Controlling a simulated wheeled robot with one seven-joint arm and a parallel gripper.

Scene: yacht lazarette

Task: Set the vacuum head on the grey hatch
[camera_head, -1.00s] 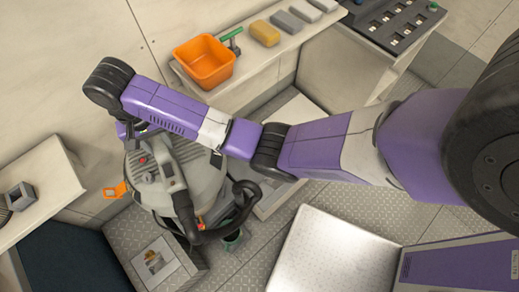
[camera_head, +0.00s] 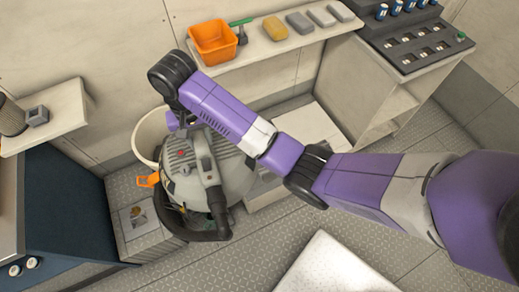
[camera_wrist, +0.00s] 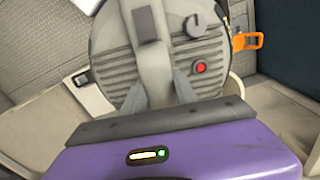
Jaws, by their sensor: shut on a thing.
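The vacuum head (camera_head: 212,165) is a grey domed unit with ribbed sides, a red button, an orange latch and a dark hose. It is left of centre in the head view and fills the top of the wrist view (camera_wrist: 155,45). My gripper (camera_wrist: 158,88) is shut on its raised middle part, at the top of the dome. In the head view my arm hides most of the gripper. A pale grey textured plate (camera_head: 330,265) shows at the bottom edge; I cannot tell whether it is the grey hatch.
A white tub (camera_head: 146,138) stands behind the vacuum head. A low grey box (camera_head: 150,245) with a picture label is below left of it. An orange bin (camera_head: 213,42) and several blocks are on the back shelf. Patterned floor (camera_head: 270,232) is open at lower centre.

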